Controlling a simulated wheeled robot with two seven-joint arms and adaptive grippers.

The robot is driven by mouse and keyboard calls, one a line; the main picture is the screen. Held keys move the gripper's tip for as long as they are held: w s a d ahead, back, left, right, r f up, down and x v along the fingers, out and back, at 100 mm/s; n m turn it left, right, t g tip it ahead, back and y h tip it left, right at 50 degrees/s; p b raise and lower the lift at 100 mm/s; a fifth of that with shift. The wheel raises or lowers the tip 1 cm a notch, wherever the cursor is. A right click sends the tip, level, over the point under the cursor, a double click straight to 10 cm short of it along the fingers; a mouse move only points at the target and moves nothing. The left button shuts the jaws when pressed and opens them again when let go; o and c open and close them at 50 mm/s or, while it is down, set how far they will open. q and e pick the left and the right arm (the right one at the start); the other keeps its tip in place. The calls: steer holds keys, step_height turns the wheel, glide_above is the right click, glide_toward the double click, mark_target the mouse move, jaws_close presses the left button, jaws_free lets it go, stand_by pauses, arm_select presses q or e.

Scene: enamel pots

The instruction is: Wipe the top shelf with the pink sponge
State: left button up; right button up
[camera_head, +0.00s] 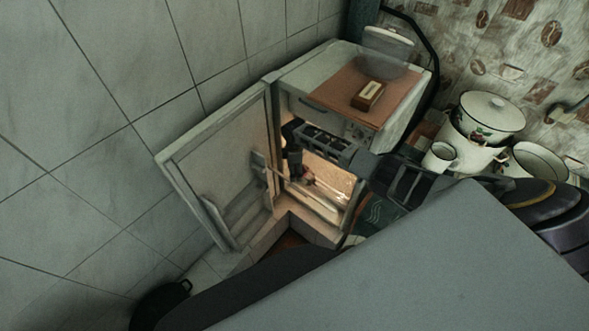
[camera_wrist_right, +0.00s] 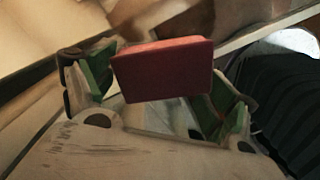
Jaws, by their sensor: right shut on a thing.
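In the right wrist view a pink-red sponge (camera_wrist_right: 162,71) sits between the green-padded fingers of my right gripper (camera_wrist_right: 160,85), which is shut on it. In the head view the right arm reaches in from the right, and the right gripper (camera_head: 295,160) is inside the open fridge. A small reddish patch shows just below it, too small to name surely. A pale shelf edge (camera_wrist_right: 268,34) runs behind the sponge in the wrist view. I cannot tell which shelf it is or whether the sponge touches it. My left gripper is not in view.
The fridge door (camera_head: 225,150) stands open to the left. On the fridge top lie a brown board (camera_head: 350,88) and a small box (camera_head: 369,96). White enamel pots (camera_head: 472,150) and a mug (camera_head: 440,157) stand at the right. The tiled wall is close on the left.

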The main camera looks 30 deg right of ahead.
steer(key=shift+r+p, duration=0.9)
steer(key=shift+r, duration=0.2)
steer(key=shift+r, duration=0.1)
steer(key=shift+r+p, duration=0.75)
steer(key=shift+p, duration=0.05)
steer(key=shift+r+p, duration=0.45)
steer(key=shift+r, duration=0.2)
